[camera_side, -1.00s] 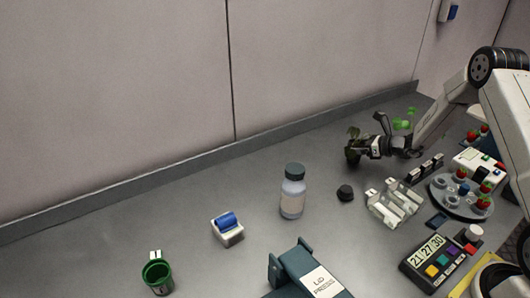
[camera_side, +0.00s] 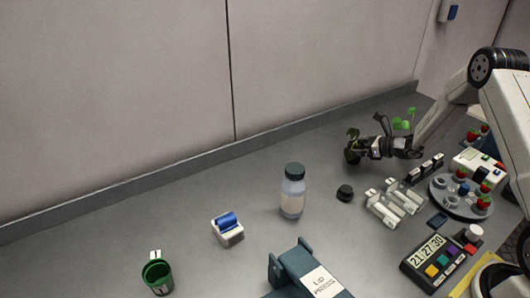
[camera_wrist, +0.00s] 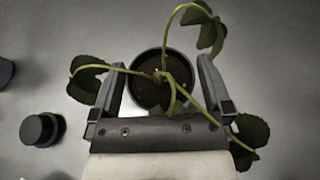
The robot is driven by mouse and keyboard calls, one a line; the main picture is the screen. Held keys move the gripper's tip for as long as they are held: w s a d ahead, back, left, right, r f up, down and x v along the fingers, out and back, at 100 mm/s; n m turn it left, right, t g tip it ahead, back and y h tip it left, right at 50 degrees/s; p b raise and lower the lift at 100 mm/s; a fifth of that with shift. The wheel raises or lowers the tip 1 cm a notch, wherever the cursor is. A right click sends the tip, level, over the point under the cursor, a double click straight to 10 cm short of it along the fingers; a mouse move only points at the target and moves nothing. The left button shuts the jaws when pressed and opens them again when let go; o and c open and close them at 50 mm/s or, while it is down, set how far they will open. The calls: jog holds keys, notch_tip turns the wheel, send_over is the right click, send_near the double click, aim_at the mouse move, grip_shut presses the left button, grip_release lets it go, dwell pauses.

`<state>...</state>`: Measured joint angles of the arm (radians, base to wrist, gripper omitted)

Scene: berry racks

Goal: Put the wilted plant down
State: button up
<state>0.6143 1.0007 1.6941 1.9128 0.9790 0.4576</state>
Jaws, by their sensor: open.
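The wilted plant has drooping stems and dark green leaves, and stands in a round dark pot (camera_wrist: 148,94) with brown soil in the wrist view. My gripper (camera_wrist: 160,66) is open, with one finger on each side of the pot and a gap showing beside it. Stems and leaves hang over the fingers. In the side view the plant's dark leaves (camera_side: 352,146) show at the end of my gripper (camera_side: 367,148), near the back of the bench. The gripper hides most of the pot there.
A black cap (camera_side: 345,193), a white bottle with a dark lid (camera_side: 292,192) and clear racks (camera_side: 385,210) stand in front of the plant. A bright green plant (camera_side: 402,124) is just behind my gripper. The bench (camera_side: 250,165) left of the plant is clear.

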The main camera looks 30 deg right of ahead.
jog(key=v, duration=1.2)
jog(key=shift+a, duration=0.1)
jog(key=s+a+r+n+g+h, duration=0.2)
jog(key=s+a+n+g, duration=0.3)
jog(key=a+n, duration=0.7)
jog(key=s+a+r+n+g+h, duration=0.2)
jog(key=s+a+n, duration=0.7)
jog(key=n, duration=1)
jog(key=a+g+h, duration=0.1)
jog(key=a+g, duration=0.1)
jog(key=a, duration=0.1)
jog(key=shift+r+g, duration=0.3)
jog(key=shift+g, duration=0.1)
